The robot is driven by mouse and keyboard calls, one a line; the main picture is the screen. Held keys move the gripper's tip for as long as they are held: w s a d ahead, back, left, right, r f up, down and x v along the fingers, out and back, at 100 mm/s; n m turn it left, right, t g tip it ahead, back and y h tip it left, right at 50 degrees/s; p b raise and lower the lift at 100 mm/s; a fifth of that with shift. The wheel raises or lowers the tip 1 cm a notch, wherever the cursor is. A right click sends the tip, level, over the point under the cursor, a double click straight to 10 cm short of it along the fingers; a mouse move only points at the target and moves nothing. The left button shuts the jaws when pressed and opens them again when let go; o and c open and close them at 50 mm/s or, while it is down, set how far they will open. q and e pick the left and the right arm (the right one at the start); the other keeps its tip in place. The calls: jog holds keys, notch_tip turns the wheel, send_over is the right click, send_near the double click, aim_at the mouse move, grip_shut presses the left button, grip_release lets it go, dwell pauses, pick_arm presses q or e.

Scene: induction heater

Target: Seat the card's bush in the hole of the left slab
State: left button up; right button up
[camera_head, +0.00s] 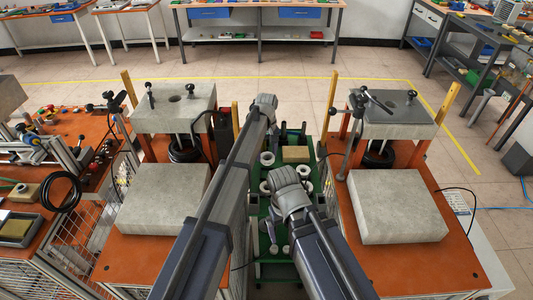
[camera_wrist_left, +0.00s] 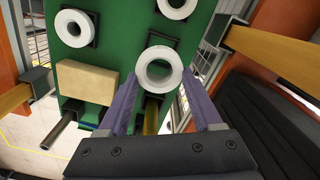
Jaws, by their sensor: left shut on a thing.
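The left slab (camera_head: 172,112) is a grey stone block on an orange stand, with a dark round hole (camera_head: 174,98) in its top. My left gripper (camera_head: 271,132) is over the green rack between the stands, mostly hidden behind its wrist in the head view. In the left wrist view, its purple fingers (camera_wrist_left: 160,105) are shut on a white ring-shaped bush (camera_wrist_left: 160,69), held in front of the green rack.
The green rack (camera_wrist_left: 120,25) holds other white bushes (camera_wrist_left: 75,28) and a tan block (camera_wrist_left: 88,82). A right slab (camera_head: 385,115) carries a dark lever. Lower grey blocks (camera_head: 162,197) sit in front of both slabs. Yellow posts (camera_head: 129,87) stand beside the slabs.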

pick_arm(q)
jog(key=shift+r+p, duration=0.85)
jog(key=shift+r, duration=0.55)
pick_arm(e)
jog(key=shift+r, duration=1.4)
pick_arm(q)
jog(key=shift+r, duration=0.1)
notch_tip(320, 180, up, 7)
jog(key=p, duration=0.7)
pick_arm(e)
notch_tip(320, 180, up, 7)
jog(key=shift+r, duration=0.2)
jog(key=shift+f, duration=0.1)
